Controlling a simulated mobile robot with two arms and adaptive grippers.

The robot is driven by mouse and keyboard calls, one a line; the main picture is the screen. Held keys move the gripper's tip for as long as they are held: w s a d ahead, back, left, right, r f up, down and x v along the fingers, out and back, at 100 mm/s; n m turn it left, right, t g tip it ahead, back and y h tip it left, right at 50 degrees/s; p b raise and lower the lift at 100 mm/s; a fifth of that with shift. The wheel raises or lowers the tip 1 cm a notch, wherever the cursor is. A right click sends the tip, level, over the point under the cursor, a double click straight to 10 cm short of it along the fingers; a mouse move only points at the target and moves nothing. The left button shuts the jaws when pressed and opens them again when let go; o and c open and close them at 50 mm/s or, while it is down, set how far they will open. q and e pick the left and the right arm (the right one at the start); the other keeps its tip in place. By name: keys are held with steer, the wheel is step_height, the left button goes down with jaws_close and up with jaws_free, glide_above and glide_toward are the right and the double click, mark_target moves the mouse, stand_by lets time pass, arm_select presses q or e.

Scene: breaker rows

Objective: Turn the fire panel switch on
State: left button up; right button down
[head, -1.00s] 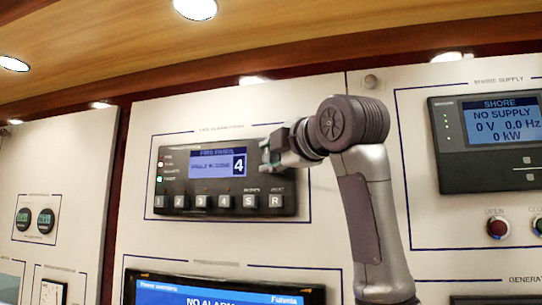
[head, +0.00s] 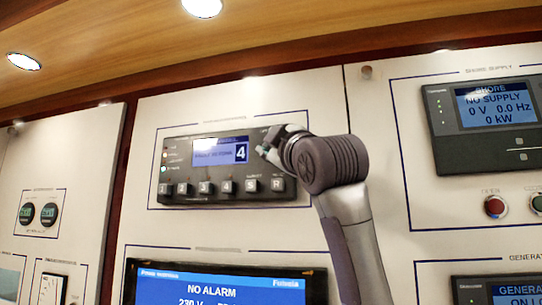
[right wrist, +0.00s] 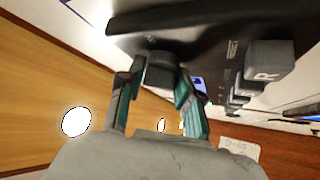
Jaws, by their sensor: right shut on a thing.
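The fire panel (head: 215,196) is a black unit with a blue screen showing a large 4 and a row of grey square keys below it. It is mounted on the white wall panel. My right gripper (head: 266,150) is at the panel's upper right, to the right of the screen. In the right wrist view, its two teal-lined fingers (right wrist: 155,85) are closed on a dark round knob (right wrist: 160,66) on the panel face. The knob's marking and turn position are hidden. The grey R key (right wrist: 268,62) is close by. My left gripper is not in view.
Below is a large blue screen reading NO ALARM (head: 215,290). To the right are the shore supply unit (head: 485,120) and a red-centred button (head: 495,207). A wooden overhang (head: 120,60) runs above the wall. The space in front of the left wall section is free.

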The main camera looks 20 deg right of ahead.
steer(key=m+h, duration=0.1)
steer(key=m+t+h+b, duration=0.1)
steer(key=m, duration=0.1)
steer(key=f+m+t+h, duration=0.1)
steer(key=m, duration=0.1)
steer(key=shift+w+a+f+h+b, duration=0.1)
steer(key=shift+w+a+h+b, duration=0.15)
steer(key=shift+h+b, duration=0.15)
steer(key=m+h, duration=0.4)
steer(key=m, duration=0.1)
steer(key=m+h, duration=0.1)
steer(key=m+h+p, duration=0.1)
steer(key=m+h, duration=0.2)
steer(key=m, duration=0.1)
steer(key=shift+a+r+g+h, duration=0.1)
steer(key=shift+r+g+h, duration=0.15)
steer(key=shift+g+h, duration=0.05)
arm_select(q)
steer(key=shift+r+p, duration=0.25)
steer(key=shift+p, duration=0.75)
arm_select(e)
steer(key=shift+m+g+h, duration=1)
steer(key=shift+m+h, duration=1.3)
steer(key=shift+m, duration=0.3)
steer(key=shift+s+m, duration=0.1)
steer(key=shift+m, duration=0.2)
steer(key=c, duration=0.8)
jaws_free()
